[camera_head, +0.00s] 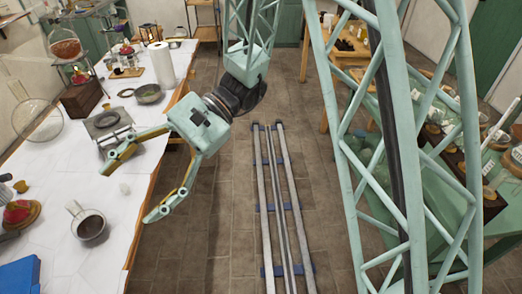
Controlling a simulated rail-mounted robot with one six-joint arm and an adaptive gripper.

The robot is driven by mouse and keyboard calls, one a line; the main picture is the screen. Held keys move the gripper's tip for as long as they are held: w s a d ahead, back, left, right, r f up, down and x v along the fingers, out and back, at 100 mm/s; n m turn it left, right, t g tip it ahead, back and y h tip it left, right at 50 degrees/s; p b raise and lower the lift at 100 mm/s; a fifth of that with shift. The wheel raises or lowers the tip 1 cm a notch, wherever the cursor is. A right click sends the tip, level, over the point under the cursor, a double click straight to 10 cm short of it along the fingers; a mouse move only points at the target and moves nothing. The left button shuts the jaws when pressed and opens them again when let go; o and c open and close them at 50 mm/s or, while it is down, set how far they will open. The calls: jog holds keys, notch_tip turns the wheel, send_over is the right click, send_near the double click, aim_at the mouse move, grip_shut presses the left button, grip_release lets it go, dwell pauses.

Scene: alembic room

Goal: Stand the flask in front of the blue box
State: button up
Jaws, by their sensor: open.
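The blue box (20,276) lies on the white-topped table at the lower left, cut off by the picture edge. My gripper (126,195) is open, its two fingers spread wide above the right part of the table.
Behind my gripper are a grey flat apparatus (107,122), a round dish (149,94) and a paper roll (162,65). Floor rails (281,200) run right of the table. A green table (455,190) with glassware stands at right.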

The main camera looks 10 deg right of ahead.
jog(key=s+d+r+n+t+h, duration=0.2)
jog(key=s+d+r+t+h, duration=0.1)
jog(key=d, duration=0.9)
jog(key=s+d+r+n+t+h, duration=0.2)
jog(key=s+d+r+t+h, duration=0.2)
jog(key=d, duration=0.9)
jog(key=s+d+r+n+t+h, duration=0.2)
jog(key=s+d+r+t+h, duration=0.2)
jog(key=s+d, duration=0.4)
jog(key=shift+d+r+h, duration=0.6)
jog(key=shift+d+r, duration=0.5)
jog(key=shift+d, duration=1.5)
jog(key=shift+a, duration=0.15)
